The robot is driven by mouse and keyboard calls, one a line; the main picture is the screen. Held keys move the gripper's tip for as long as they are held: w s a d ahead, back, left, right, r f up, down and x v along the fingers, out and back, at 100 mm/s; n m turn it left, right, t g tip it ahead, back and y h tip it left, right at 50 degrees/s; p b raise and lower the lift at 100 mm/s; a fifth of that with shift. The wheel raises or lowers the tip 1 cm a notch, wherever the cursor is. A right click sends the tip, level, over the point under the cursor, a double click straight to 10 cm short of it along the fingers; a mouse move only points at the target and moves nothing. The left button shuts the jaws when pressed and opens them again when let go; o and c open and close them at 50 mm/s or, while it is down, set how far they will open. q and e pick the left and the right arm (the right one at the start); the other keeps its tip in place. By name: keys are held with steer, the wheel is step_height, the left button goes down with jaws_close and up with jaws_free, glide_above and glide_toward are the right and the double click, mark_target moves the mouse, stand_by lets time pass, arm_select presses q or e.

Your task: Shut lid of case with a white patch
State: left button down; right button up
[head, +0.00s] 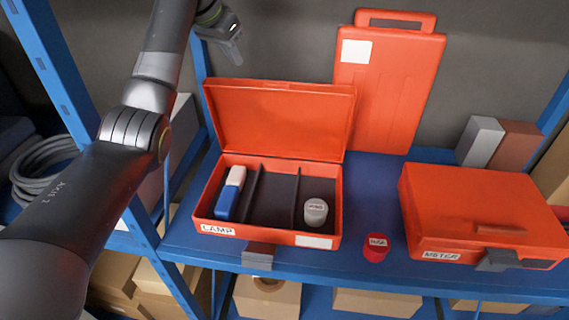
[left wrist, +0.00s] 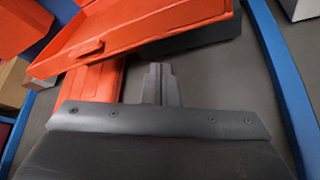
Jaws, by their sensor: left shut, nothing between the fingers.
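The open orange case (head: 213,205) stands on the blue shelf, labelled LAMP, with a white patch (head: 314,241) low on its front right. Its lid (head: 280,120) stands up at the back, leaning slightly backward. Inside are a blue-and-white block (head: 230,192) and a grey labelled cylinder (head: 316,212) between dark dividers. My left gripper (head: 232,52) is shut and empty, above and behind the lid's left corner, apart from it. In the left wrist view, the shut fingers (left wrist: 161,78) point toward orange parts (left wrist: 150,30); I cannot tell whether they touch. My right gripper is not in view.
A closed orange case (head: 480,205) labelled METER stands at right. A tall orange case (head: 390,85), also with a white patch, stands upright behind. A red labelled cylinder (head: 376,246) sits near the shelf's front edge. Grey and brown boxes (head: 480,140) are back right.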

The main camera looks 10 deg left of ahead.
arm_select(q)
steer(key=shift+w+d+f, duration=0.1)
steer(key=shift+w+d, duration=0.1)
steer(key=shift+w, duration=1.4)
step_height(320, 180, down, 8)
steer(key=b, duration=0.3)
steer(key=shift+r, duration=0.2)
